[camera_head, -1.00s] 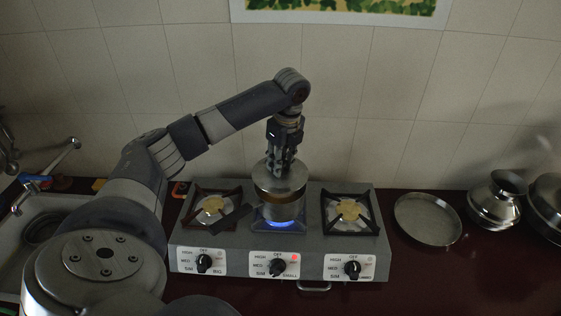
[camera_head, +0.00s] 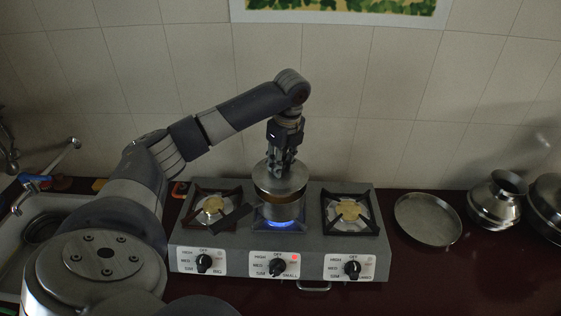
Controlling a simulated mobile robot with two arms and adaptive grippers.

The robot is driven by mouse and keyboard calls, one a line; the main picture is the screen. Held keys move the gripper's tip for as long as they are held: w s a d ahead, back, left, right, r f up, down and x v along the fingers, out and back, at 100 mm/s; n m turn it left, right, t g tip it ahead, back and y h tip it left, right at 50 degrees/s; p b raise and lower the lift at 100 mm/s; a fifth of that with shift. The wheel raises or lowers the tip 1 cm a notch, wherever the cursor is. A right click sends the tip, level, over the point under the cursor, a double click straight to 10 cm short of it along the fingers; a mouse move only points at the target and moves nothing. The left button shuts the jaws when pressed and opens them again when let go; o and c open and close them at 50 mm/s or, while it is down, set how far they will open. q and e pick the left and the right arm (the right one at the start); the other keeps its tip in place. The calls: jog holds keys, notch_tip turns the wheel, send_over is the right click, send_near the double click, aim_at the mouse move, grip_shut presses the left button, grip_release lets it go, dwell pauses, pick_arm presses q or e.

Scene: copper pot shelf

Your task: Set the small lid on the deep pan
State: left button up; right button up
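The deep pan (camera_head: 279,213) is a metal pan on the middle burner, over a blue flame. Part of the pan's inside shows below the lid. My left gripper (camera_head: 281,167) comes down from above with its fingers around the top of the lid, closed on it as far as I can see. The lid's knob is hidden by the fingers. My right gripper is not in view.
The stove (camera_head: 310,250) has free burners on the left (camera_head: 212,208) and right (camera_head: 350,209). A round metal tray (camera_head: 428,219) and a metal pot (camera_head: 495,203) stand on the dark counter at right. A sink (camera_head: 50,215) is at left, the tiled wall behind.

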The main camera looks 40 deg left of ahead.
pick_arm(q)
jog(key=shift+f, duration=0.25)
jog(key=shift+f, duration=0.7)
jog(key=shift+f, duration=0.25)
dwell(0.7)
jog(key=shift+f, duration=0.65)
jog(key=shift+f, duration=0.2)
dwell(0.3)
jog(key=o, duration=1.2)
jog(key=shift+c, duration=0.2)
notch_tip(320, 180, up, 12)
jog(key=d, duration=0.1)
jog(key=shift+d, duration=0.4)
